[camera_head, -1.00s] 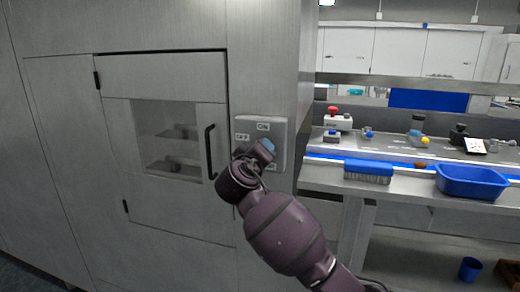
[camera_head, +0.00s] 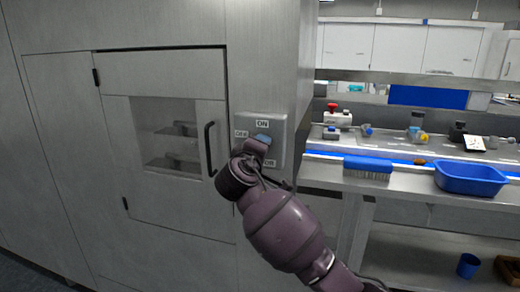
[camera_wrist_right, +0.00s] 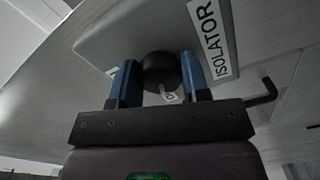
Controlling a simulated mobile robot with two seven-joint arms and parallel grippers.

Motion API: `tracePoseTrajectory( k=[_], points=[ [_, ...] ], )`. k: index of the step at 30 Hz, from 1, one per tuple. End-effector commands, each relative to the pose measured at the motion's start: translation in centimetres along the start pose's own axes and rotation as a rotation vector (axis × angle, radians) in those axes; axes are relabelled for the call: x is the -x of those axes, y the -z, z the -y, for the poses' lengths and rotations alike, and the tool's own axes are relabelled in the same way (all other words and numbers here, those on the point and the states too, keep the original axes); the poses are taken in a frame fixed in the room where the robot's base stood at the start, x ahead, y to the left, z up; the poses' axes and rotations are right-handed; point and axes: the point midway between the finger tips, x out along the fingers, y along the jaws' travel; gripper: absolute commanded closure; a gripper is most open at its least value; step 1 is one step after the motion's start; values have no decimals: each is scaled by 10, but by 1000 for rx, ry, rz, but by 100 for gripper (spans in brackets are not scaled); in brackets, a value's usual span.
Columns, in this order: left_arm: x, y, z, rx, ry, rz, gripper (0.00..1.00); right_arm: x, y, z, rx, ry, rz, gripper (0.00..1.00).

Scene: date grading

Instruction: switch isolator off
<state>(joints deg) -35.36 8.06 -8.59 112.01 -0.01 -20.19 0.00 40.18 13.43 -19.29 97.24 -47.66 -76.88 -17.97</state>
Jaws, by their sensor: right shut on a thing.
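The isolator switch is a grey plate (camera_head: 279,124) on the steel cabinet's front, right of the small door. It carries an ON label (camera_head: 262,123) at the top, an OFF label (camera_head: 241,134) at the left and an ISOLATOR label (camera_wrist_right: 209,38), mostly hidden in the head view. In the right wrist view, the round black knob (camera_wrist_right: 160,74) sits between the two blue fingers of my right gripper (camera_wrist_right: 160,80), which is shut on it. The gripper (camera_head: 262,143) hides the knob in the head view. The knob's pointing direction cannot be told. My left gripper is not in view.
The cabinet door's black handle (camera_head: 209,150) is close left of the plate. It also shows in the wrist view (camera_wrist_right: 262,92). To the right stands a bench with a blue brush (camera_head: 368,168), a blue tub (camera_head: 470,179) and several small items. The cabinet's corner edge lies between.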

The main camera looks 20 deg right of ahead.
Motion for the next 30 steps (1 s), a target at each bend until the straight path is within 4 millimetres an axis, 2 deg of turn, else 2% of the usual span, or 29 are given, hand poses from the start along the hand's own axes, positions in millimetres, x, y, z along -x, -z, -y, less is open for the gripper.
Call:
tracePoseTrajectory(
  k=[5, 6, 11, 22, 26, 30],
  points=[
    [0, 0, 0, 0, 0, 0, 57, 0, 0, 2, 4, 3, 0, 81],
    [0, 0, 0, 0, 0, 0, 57, 0, 0, 2, 4, 3, 0, 56],
    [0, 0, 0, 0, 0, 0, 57, 0, 0, 1, 2, 2, 0, 32],
    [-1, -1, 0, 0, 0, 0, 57, 6, 0, 1, 0, 0, -1, 32],
    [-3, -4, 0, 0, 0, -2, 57, 21, 0, 2, -2, 0, -2, 32],
    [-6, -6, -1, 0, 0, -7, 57, 47, 0, 2, -2, 1, -3, 32]
  ],
)
